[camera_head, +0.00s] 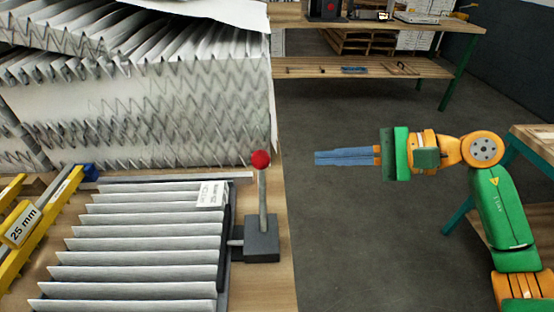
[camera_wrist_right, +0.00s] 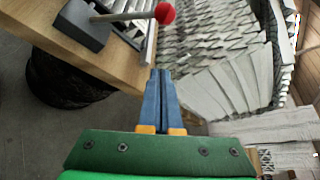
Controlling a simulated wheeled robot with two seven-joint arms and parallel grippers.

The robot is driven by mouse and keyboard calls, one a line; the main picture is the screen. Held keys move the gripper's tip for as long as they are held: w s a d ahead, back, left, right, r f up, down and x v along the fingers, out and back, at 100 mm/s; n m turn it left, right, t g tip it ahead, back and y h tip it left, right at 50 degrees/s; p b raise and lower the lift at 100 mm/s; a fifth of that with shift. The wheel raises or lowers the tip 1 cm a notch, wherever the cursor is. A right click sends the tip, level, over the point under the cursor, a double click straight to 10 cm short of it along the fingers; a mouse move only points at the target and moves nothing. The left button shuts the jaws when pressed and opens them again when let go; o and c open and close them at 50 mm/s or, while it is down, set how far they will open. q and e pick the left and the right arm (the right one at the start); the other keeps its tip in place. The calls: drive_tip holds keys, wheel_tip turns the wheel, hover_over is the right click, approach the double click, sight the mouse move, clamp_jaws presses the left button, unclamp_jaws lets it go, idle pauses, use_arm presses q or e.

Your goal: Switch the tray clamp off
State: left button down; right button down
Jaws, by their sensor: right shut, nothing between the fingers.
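The tray clamp (camera_head: 262,240) is a dark grey block with a grey lever topped by a red ball (camera_head: 260,160). The lever stands nearly upright at the right edge of the bench, beside the tray (camera_head: 226,262) of pleated filter. In the right wrist view the clamp block (camera_wrist_right: 83,25) and red ball (camera_wrist_right: 165,13) are at the top. My right gripper (camera_head: 318,157) points left, right of the red ball and apart from it, over the floor gap. Its blue fingers (camera_wrist_right: 161,75) are shut and empty. My left gripper is not in view.
Stacked pleated filters (camera_head: 180,110) rise behind the tray. A yellow gauge marked 25 mm (camera_head: 22,222) lies at the left. A back bench (camera_head: 370,68) holds small items, and another table (camera_head: 540,140) stands at the right. Open floor (camera_head: 340,240) lies between.

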sight(262, 193)
drive_tip(key=a+p, duration=0.7)
drive_tip(key=a, duration=0.2)
drive_tip(key=shift+w+a+f+p, duration=0.2)
drive_tip(key=shift+f+p, duration=0.05)
drive_tip(key=shift+p, duration=0.1)
